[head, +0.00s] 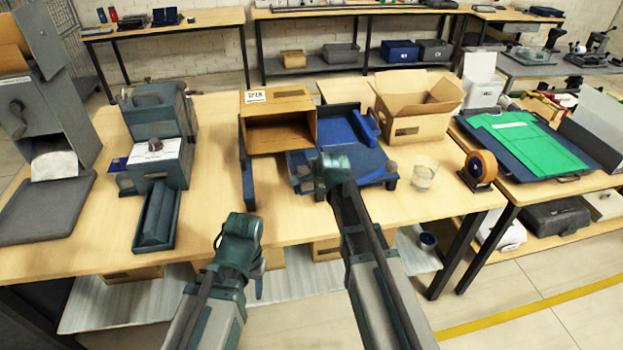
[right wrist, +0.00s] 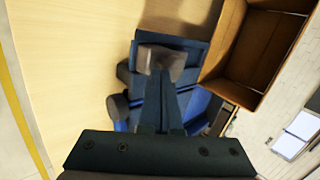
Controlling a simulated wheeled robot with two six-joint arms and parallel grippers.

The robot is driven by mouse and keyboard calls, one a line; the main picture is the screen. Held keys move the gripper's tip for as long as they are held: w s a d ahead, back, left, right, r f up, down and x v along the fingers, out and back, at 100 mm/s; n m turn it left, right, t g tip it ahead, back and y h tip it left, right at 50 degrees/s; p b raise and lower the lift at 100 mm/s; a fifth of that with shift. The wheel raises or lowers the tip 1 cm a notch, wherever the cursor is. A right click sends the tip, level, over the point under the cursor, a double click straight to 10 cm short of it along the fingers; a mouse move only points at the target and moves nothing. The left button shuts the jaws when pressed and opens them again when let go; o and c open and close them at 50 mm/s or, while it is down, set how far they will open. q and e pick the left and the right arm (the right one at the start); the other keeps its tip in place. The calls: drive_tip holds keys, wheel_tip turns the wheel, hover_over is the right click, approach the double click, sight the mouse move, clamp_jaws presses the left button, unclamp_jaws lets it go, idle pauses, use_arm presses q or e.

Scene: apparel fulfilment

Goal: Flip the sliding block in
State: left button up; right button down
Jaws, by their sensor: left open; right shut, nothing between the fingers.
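A blue fixture (head: 368,160) stands on the wooden table, with a brown open-fronted box (head: 279,128) at its left. A small grey-brown block (right wrist: 166,62) shows at the tips of my right gripper (right wrist: 165,78) in the right wrist view. I cannot tell whether this is the sliding block, or whether the fingers touch it. In the head view my right gripper (head: 325,178) is over the front left part of the fixture; it is shut and empty, and hides part of it. My left gripper (head: 240,235) is open and empty near the table's front edge, away from the fixture.
An open cardboard box (head: 420,105) stands behind the fixture. A clear cup (head: 424,176) and a tape roll (head: 480,168) stand to its right. A grey-green machine (head: 160,160) stands at left.

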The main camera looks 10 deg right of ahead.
drive_tip(key=shift+w, duration=0.1)
drive_tip(key=w, duration=1.5)
drive_tip(key=shift+w, duration=0.2)
drive_tip(key=shift+d+r, duration=0.1)
